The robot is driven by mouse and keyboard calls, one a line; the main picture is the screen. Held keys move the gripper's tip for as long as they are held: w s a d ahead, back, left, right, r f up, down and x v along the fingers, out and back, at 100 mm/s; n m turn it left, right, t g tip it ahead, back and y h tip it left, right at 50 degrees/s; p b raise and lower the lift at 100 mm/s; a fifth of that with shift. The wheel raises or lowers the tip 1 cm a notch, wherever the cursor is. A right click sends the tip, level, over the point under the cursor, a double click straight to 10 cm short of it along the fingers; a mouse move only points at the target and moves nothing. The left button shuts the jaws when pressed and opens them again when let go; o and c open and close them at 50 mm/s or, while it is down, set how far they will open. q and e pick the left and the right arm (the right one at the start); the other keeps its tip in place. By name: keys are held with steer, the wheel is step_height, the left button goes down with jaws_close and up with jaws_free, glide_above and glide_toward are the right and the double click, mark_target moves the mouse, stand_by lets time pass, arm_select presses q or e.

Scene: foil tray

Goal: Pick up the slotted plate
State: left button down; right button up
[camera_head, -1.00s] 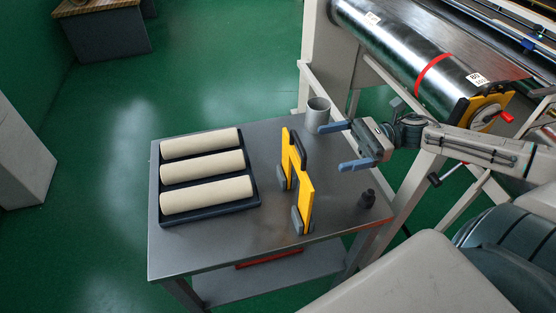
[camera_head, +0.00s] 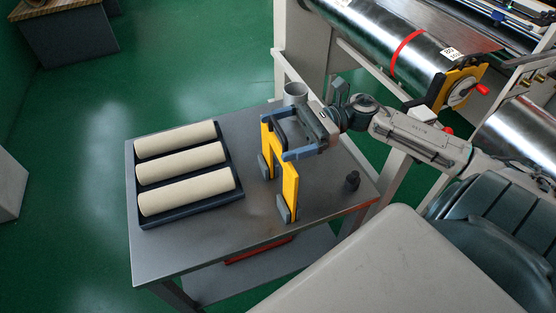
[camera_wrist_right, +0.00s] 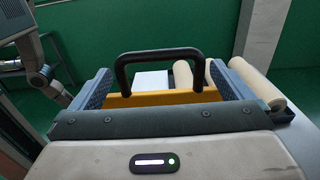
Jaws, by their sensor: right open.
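The slotted plate (camera_head: 290,187) is yellow and stands upright on the metal table in dark grey supports. A notch is cut into it. In the right wrist view the plate (camera_wrist_right: 165,98) shows as a yellow strip with a black loop handle (camera_wrist_right: 158,54) above it. My right gripper (camera_head: 281,134) is open at the plate's upper part. In the right wrist view its blue fingers (camera_wrist_right: 165,88) stand on either side of the handle, apart from it. In the head view the gripper hides the handle. My left gripper is not in view.
The metal table (camera_head: 190,250) also holds a dark tray (camera_head: 190,218) of cream rollers left of the plate. A machine with a steel roller (camera_head: 400,50) is behind.

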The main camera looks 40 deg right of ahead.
steer(key=shift+x, duration=0.95)
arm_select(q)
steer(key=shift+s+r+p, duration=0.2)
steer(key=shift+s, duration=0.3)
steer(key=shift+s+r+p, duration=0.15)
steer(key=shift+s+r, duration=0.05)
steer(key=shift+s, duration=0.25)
arm_select(e)
steer(key=shift+w+a, duration=0.2)
steer(key=shift+a, duration=0.45)
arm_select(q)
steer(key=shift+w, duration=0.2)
arm_select(e)
steer(key=c, duration=2)
steer(key=shift+o, duration=0.2)
steer(key=shift+r, duration=0.1)
